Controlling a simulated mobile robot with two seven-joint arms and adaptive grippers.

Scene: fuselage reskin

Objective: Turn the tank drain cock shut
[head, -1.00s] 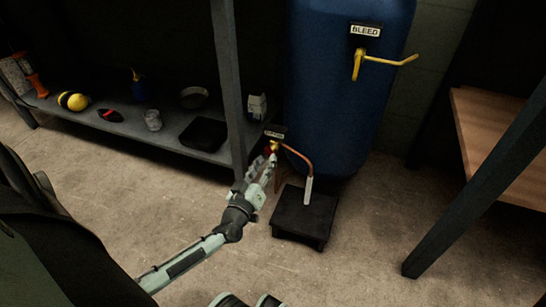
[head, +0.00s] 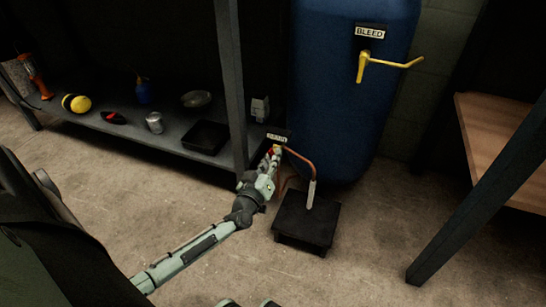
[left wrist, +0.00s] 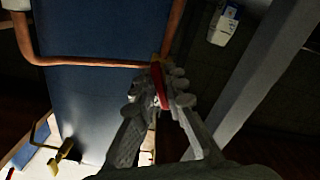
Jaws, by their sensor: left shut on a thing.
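The drain cock sits low at the left of the blue tank (head: 345,110), below a small label plate (head: 277,138). Its red handle (left wrist: 160,86) shows between the fingers in the left wrist view. My left gripper (head: 274,157) is at the cock and shut on this handle. In the head view the fingers hide most of the cock. A copper pipe (left wrist: 90,62) runs from it and, in the head view, bends down to a pale end piece over a black stand.
A yellow bleed lever (head: 390,62) sticks out higher on the tank, under the BLEED plate. A shelf post (head: 231,90) stands close left of the cock. The black stand (head: 305,218) is to the right. A wooden bench (head: 515,150) is far right. Front floor is clear.

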